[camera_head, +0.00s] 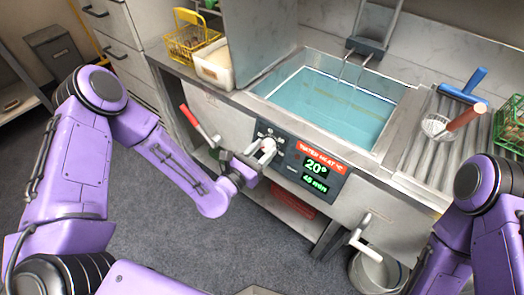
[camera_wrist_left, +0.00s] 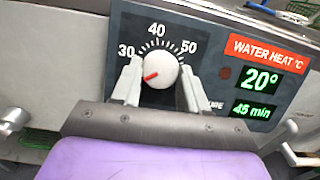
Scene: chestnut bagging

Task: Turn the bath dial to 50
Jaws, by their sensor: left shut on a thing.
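The bath dial (camera_wrist_left: 161,69) is a round white knob on a dark panel, with 30, 40 and 50 marked around its top. Its red pointer aims to the lower left, below the 30 mark. My left gripper (camera_wrist_left: 160,84) is shut on the dial, one pale finger on each side. In the head view the left gripper (camera_head: 264,149) reaches the panel from the left and partly hides the dial. The water heat display (camera_wrist_left: 262,80) reads 20° and 45 min. My right arm shows at the right, but its gripper is out of view.
The water bath (camera_head: 325,105) lies behind the panel. A red-handled lever (camera_head: 196,121) is left of the dial, and a white valve handle (camera_head: 359,238) is at the lower right. A strainer (camera_head: 437,127) rests on the ribbed drainboard (camera_head: 413,165).

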